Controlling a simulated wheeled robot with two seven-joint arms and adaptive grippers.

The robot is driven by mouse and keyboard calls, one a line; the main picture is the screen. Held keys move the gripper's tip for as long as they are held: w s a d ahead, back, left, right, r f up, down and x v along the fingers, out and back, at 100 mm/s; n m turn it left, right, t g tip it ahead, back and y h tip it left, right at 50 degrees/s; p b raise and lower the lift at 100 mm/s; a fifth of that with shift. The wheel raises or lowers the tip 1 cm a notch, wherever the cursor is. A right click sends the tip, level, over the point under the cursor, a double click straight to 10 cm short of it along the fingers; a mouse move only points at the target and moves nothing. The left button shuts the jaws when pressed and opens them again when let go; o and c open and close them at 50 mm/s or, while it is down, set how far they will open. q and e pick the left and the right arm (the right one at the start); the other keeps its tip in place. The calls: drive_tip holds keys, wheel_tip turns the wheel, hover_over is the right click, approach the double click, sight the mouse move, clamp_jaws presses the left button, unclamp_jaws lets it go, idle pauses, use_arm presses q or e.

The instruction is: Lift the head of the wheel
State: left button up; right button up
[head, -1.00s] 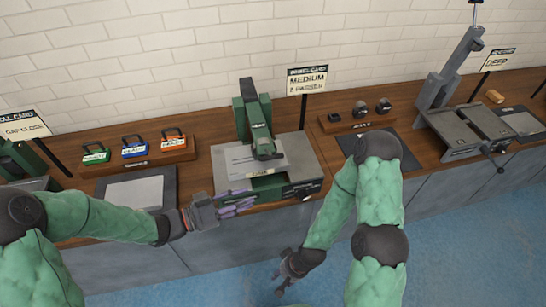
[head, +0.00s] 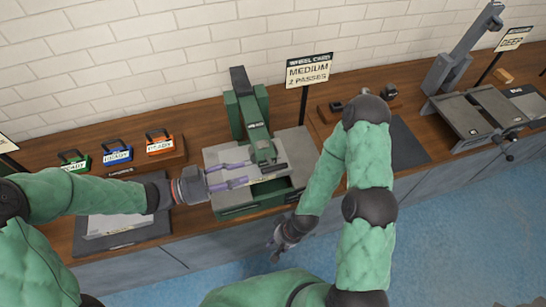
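The wheel machine stands on the bench in the middle, with a green column and a green head (head: 260,142) reaching forward over its grey plate (head: 294,146). The head is low, close to the plate; any gap beneath it is too small to tell. A dark bar lies at the front of the head. My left gripper (head: 247,172) is open, its two purple fingers apart and pointing right at the head's lower front. I cannot tell whether they touch it. My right gripper (head: 276,245) hangs low in front of the bench, away from the machine; its fingers are too small to read.
A sign (head: 309,70) reading MEDIUM, 2 PASSES stands behind the machine. Green, blue and orange labelled blocks (head: 160,145) sit on a wooden rack at left. A grey sliding-table machine (head: 468,118) stands at right. A dark mat (head: 406,146) lies clear between the machines.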

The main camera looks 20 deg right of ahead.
sight(287, 165)
use_arm(q)
drive_tip(key=d+b, duration=0.1)
drive_tip(key=d, duration=0.9)
drive_tip(key=shift+d+b, duration=0.15)
drive_tip(key=shift+b, duration=0.25)
clamp_jaws()
